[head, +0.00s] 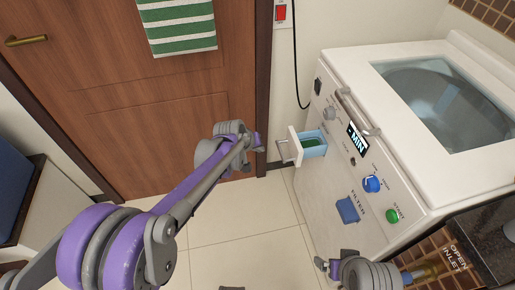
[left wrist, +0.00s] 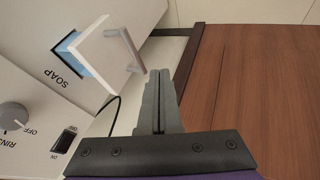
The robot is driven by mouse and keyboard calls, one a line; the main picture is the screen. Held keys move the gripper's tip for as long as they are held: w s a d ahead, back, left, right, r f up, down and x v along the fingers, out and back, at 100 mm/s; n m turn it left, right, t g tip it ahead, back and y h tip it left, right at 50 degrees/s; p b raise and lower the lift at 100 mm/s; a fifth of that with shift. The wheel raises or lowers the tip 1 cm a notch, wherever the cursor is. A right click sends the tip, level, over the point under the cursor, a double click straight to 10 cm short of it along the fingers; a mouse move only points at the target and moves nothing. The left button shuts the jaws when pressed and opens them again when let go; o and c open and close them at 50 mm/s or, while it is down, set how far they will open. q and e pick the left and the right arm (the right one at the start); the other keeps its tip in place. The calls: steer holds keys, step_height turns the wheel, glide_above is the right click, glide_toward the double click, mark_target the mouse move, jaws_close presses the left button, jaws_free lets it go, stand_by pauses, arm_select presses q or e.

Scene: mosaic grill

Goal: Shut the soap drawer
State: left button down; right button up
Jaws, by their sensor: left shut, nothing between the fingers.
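The white machine (head: 330,195) has a glass lid, a blue knob (head: 372,184), a green button (head: 392,215) and a blue filter part (head: 347,210). A brown door (head: 130,110) with a striped towel stands behind. Tiled floor (head: 235,205) lies open left of the machine.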

arm_select(q)
steer(key=w+d+f+b, duration=0.1)
steer(key=w+d+f, duration=0.2)
steer(key=d+f, duration=0.1)
steer(key=shift+w+d+f+b, duration=0.25)
steer(key=shift+d+f+b, duration=0.15)
steer(key=shift+d, duration=0.2)
steer(key=p, duration=0.2)
glide_toward(310, 144)
steer(key=f, duration=0.4)
steer(key=shift+w+a, duration=0.4)
steer(key=shift+b, duration=0.3)
